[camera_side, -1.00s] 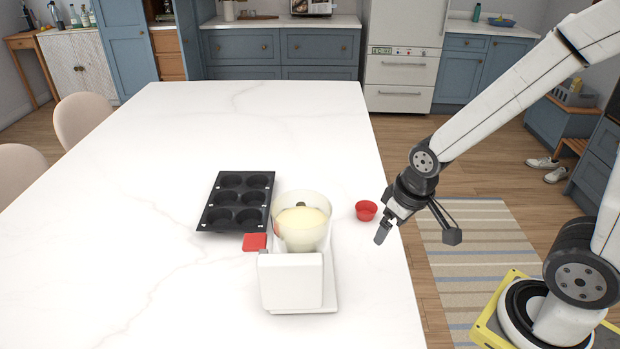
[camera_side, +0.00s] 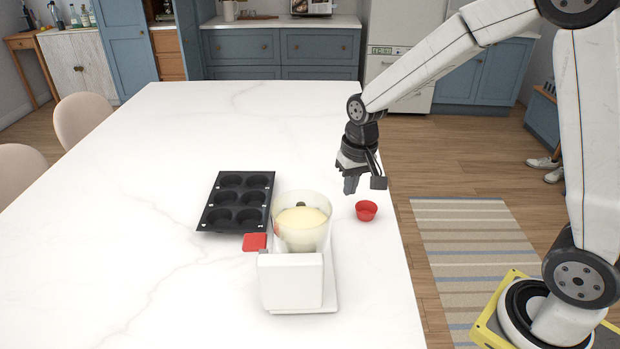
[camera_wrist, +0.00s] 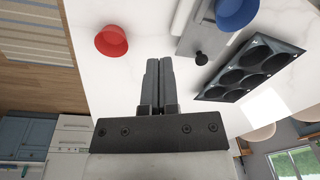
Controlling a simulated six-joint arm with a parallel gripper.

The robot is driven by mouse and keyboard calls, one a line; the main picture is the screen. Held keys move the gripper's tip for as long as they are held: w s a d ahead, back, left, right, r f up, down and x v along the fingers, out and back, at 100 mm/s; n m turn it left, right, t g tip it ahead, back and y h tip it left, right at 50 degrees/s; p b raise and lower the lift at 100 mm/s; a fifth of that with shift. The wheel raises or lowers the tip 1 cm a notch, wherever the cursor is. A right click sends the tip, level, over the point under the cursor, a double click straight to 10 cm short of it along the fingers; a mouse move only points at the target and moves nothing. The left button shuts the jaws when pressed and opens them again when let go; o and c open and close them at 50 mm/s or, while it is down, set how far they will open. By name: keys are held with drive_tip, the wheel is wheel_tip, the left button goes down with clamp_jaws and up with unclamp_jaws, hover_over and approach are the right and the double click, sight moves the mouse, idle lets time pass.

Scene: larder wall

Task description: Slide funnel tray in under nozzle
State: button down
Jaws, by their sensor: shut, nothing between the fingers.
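The black tray (camera_side: 236,202) with several round cups lies flat on the white table, to the left of a white dispenser (camera_side: 291,281) with a clear bowl (camera_side: 302,222) of pale batter. The tray also shows in the wrist view (camera_wrist: 244,68). I cannot make out a nozzle; it may be hidden by the dispenser body. My gripper (camera_side: 350,187) is shut and empty, above the table's right side, behind a small red cup (camera_side: 366,210). In the wrist view my fingers (camera_wrist: 159,62) are together, with the red cup (camera_wrist: 112,42) to their left and the tray to their right.
A red square piece (camera_side: 254,242) lies beside the dispenser's left side. The table (camera_side: 120,210) is clear on the left and at the back.

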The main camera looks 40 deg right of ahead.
drive_tip(key=w+d+m+g+y, duration=0.2)
drive_tip(key=w+d+m, duration=0.2)
drive_tip(key=w, duration=1.2)
drive_tip(key=shift+w+d+m+g, duration=0.15)
drive_tip(key=shift+w+m+g, duration=0.2)
drive_tip(key=shift+m, duration=1.25)
drive_tip(key=shift+f, duration=0.25)
drive_tip(key=x, duration=0.9)
drive_tip(key=shift+s, duration=0.1)
drive_tip(key=shift+s+a+f, duration=0.2)
drive_tip(key=shift+s+a, duration=0.15)
drive_tip(key=shift+a, duration=0.3)
drive_tip(key=shift+s+a+r, duration=0.25)
drive_tip(key=shift+s+a, duration=0.55)
drive_tip(key=shift+a, duration=0.3)
drive_tip(key=shift+s, duration=0.1)
